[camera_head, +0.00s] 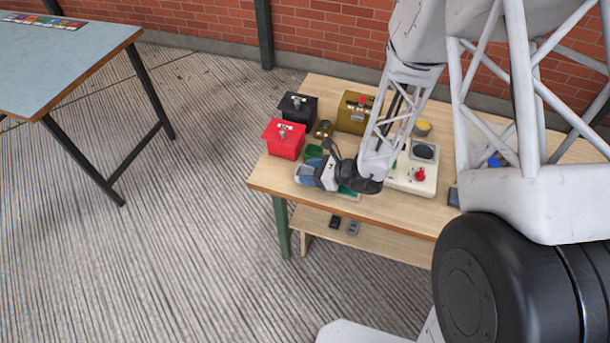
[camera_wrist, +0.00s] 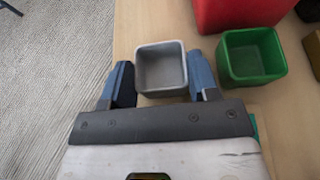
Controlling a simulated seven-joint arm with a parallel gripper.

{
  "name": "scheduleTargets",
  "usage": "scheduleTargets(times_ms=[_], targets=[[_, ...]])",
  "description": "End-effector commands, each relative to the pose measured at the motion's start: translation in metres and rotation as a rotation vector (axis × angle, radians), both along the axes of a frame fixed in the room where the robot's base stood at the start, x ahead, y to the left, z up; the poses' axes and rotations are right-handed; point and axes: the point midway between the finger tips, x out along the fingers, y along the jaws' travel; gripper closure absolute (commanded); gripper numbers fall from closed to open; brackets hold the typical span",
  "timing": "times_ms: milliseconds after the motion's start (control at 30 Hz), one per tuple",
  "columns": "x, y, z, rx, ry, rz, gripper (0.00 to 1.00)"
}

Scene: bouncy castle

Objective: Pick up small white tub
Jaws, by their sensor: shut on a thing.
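The small white tub (camera_wrist: 162,69), a square open-topped box that looks pale grey, is in the middle of the wrist view, upright and empty. My gripper (camera_wrist: 160,76) is shut on it, with one blue finger at its left side and the other at its right. In the head view my gripper (camera_head: 308,172) is low over the near left part of the wooden table. The tub cannot be made out there. I cannot tell whether the tub rests on the table or is lifted.
A green square tub (camera_wrist: 252,55) stands just right of the white tub. Behind are a red box (camera_head: 284,139), a black box (camera_head: 298,107) and a brass-coloured case (camera_head: 353,113). A pale device with a red knob (camera_head: 421,174) stands to the right. The table's left edge is close.

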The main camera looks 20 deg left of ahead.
Motion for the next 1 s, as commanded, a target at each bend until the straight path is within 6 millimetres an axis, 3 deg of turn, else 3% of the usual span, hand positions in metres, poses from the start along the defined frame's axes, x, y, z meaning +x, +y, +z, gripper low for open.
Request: scheduleTargets(times_ms=[467,833,1000], targets=[[0.0,0.0,0.007,0.001,-0.002,0.001,0.69],[0.0,0.0,0.038,0.001,-0.002,0.0,0.69],[-0.027,-0.02,0.039,0.0,0.001,-0.001,0.69]])
